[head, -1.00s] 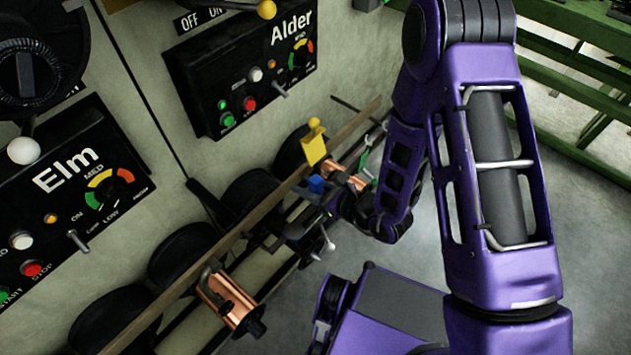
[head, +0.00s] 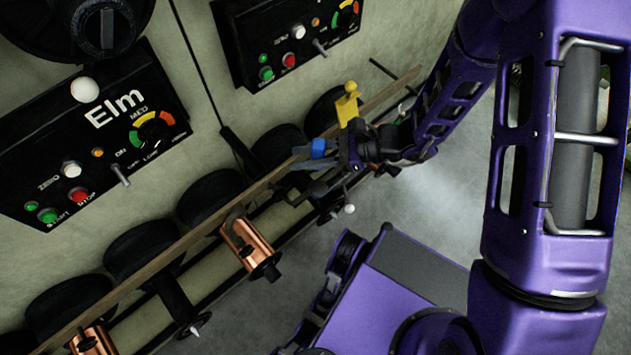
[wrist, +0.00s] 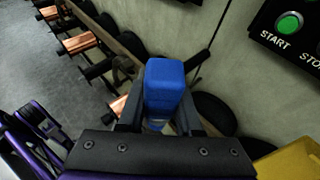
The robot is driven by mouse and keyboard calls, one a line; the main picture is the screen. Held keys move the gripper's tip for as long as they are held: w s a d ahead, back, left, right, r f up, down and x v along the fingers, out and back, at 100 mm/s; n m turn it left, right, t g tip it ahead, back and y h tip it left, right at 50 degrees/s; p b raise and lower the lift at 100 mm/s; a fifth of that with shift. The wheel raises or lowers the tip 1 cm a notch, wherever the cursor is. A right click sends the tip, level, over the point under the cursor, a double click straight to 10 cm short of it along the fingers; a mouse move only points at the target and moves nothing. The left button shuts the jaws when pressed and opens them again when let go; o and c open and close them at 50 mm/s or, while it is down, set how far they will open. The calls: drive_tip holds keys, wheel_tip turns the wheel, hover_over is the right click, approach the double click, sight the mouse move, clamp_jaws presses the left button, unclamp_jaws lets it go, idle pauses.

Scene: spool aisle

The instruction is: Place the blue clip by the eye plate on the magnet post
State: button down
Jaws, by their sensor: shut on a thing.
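The blue clip (wrist: 165,88) is a small blue block between the two dark fingers of my gripper (wrist: 160,122) in the wrist view. It also shows in the head view (head: 319,148) at the tips of my gripper (head: 326,160), which is shut on it. The clip is close to the wooden rail in the picture; I cannot tell whether they touch. A yellow piece (head: 348,106) stands at the rail just right of the clip, and its edge shows in the wrist view (wrist: 290,160). I cannot make out the eye plate or the magnet post.
A long wooden rail (head: 190,234) runs diagonally along the wall, with black round spools (head: 210,198) behind it. Copper spools (head: 248,243) hang at its front. The Elm panel (head: 95,130) is on the wall at left. Grey floor lies open in front.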

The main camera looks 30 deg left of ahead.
wheel_tip(320, 180, down, 10)
drive_tip(key=shift+r+b, duration=0.25)
drive_tip(key=shift+b, duration=0.55)
drive_tip(key=shift+f, duration=0.15)
drive_tip(key=c, duration=0.6)
unclamp_jaws()
drive_tip(key=shift+w+d+r, duration=0.1)
drive_tip(key=shift+d+r, duration=0.1)
drive_tip(key=shift+r, duration=0.1)
drive_tip(key=p+v, duration=0.1)
drive_tip(key=v, duration=1)
drive_tip(key=shift+d, duration=0.25)
